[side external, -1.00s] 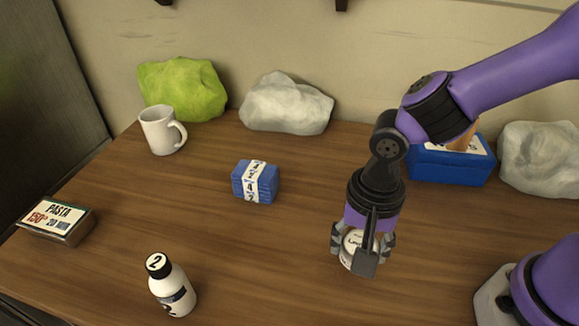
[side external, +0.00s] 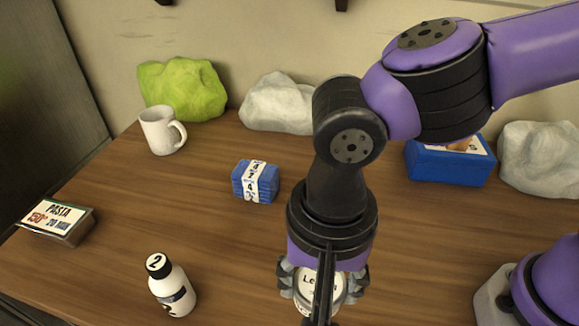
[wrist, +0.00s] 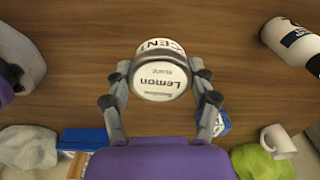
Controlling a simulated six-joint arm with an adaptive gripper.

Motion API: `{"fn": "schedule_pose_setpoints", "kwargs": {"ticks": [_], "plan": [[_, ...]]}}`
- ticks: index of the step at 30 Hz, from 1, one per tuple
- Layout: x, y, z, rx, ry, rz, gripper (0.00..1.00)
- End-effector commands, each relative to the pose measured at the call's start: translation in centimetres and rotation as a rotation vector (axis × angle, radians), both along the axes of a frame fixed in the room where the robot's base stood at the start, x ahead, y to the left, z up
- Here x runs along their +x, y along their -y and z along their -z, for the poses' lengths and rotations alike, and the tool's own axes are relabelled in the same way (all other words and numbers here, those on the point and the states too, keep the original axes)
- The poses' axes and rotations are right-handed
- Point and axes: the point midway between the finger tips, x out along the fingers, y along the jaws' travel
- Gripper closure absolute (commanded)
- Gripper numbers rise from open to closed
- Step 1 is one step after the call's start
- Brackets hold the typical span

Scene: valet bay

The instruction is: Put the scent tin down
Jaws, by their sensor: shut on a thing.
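The scent tin (side external: 305,287) is a small white round tin with "Lemon" lettering on it. In the wrist view the tin (wrist: 160,78) sits between the two fingers, its labelled face toward the camera. My gripper (side external: 322,285) is shut on it near the front of the table in the side view. The wrist view shows both fingertips of my gripper (wrist: 160,75) against the tin's sides. The tin's lower edge is partly hidden by a finger in the side view, and I cannot tell its height above the wooden table (side external: 225,255).
A white bottle marked 2 (side external: 172,285) stands left of my gripper. Green (side external: 182,88) and grey (side external: 278,103) lumps line the wall.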

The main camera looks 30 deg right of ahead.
Motion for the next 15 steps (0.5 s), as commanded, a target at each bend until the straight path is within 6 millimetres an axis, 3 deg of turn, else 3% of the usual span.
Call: {"fn": "schedule_pose_setpoints", "kwargs": {"ticks": [6, 15], "plan": [[3.6, -2.6, 1.7, -0.001, -0.001, -0.070, 0.75], [4.4, -3.1, 5.9, -0.001, -0.001, -0.090, 0.75]]}}
